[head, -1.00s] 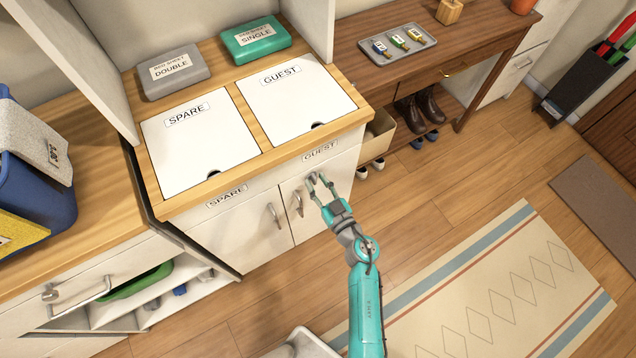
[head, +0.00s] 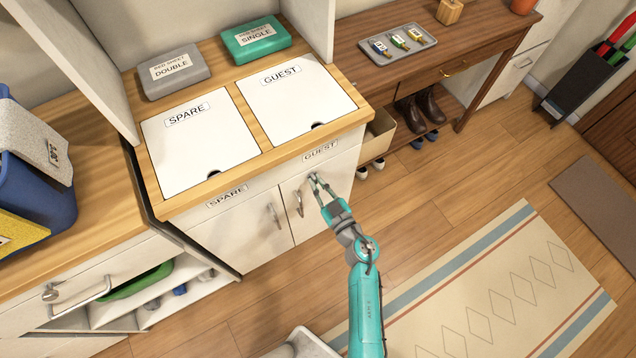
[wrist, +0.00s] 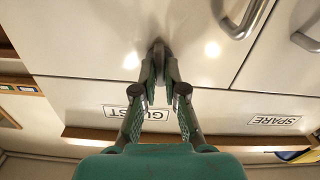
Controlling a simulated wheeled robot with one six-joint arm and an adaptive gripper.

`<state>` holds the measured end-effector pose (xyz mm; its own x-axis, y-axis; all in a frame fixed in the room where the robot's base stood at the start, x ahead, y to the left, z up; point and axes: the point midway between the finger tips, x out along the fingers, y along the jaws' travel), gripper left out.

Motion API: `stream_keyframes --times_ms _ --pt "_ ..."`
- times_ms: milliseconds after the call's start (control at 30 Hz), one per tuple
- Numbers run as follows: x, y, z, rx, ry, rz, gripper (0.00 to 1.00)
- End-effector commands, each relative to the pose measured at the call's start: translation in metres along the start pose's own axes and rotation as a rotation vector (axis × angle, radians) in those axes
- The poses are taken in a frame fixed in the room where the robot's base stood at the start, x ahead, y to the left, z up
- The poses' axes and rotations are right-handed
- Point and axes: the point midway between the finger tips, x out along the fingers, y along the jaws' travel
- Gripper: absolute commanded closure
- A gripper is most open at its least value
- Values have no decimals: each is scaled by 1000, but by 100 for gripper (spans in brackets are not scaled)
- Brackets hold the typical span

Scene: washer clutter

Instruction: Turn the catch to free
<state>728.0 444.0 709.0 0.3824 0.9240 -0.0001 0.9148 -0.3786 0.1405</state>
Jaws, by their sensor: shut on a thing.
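The catch (wrist: 159,50) is a small dark grey piece on the white GUEST door (head: 325,201), just below the GUEST label. My gripper (head: 313,179) is at the upper part of that door. In the wrist view my gripper (wrist: 159,75) has its fingertips closed around the catch, which stands out from the door face. The fingers hide most of the catch, so its exact angle cannot be told. The GUEST door looks closed, with its metal handle (head: 299,203) to the left of my gripper.
The SPARE door (head: 240,228) with its own handle (head: 273,215) is to the left. White SPARE and GUEST lids lie on the wooden top above. A shoe shelf stands to the right.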

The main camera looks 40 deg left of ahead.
Motion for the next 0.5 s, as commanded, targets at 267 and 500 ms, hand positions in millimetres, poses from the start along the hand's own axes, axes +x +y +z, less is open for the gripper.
stream_keyframes --times_ms 267,500 --pt "0 -1 0 -243 0 0 100" --pt "0 -2 0 -471 0 0 100"
